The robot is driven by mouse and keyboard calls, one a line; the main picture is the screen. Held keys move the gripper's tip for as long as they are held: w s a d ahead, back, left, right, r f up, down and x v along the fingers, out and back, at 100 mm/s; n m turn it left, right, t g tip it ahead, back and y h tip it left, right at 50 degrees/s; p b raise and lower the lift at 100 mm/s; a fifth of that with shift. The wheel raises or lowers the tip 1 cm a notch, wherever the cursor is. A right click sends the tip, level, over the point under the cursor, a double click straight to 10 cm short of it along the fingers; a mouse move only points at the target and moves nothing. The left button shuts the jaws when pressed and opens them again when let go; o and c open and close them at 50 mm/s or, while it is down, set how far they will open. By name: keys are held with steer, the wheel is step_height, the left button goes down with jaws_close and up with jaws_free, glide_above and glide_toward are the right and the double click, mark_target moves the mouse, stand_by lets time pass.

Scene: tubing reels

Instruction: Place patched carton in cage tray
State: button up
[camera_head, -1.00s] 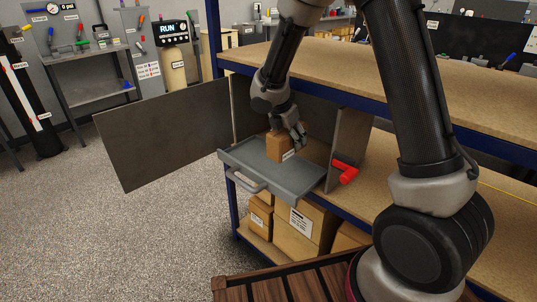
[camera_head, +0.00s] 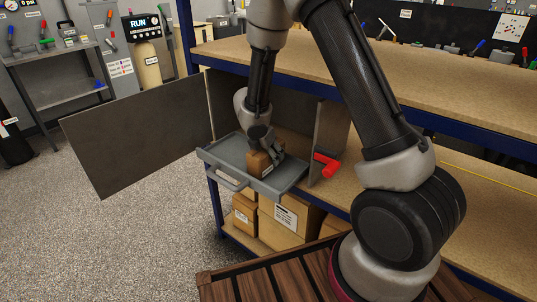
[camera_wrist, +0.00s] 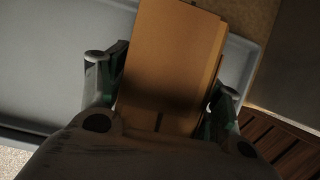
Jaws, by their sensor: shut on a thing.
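A small brown carton (camera_head: 259,164) is at the grey tray (camera_head: 228,157), within its outline in the head view. My gripper (camera_head: 268,150) is shut on the carton from above. In the wrist view the carton (camera_wrist: 170,65) fills the space between the two fingers, with the grey tray (camera_wrist: 55,60) behind it. Whether the carton's underside touches the tray floor is hard to tell. The tray juts out of an open-fronted cage on the shelf and has a handle at its front. No patch can be made out on the carton.
A grey door panel (camera_head: 140,130) stands open at the left of the cage. A red handle (camera_head: 326,166) sticks out at the cage's right side. Several labelled cartons (camera_head: 288,218) sit on the lower shelf. A wooden shelf board (camera_head: 400,95) lies above.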

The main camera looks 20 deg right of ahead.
steer(key=o, duration=1.4)
steer(key=v, duration=1.2)
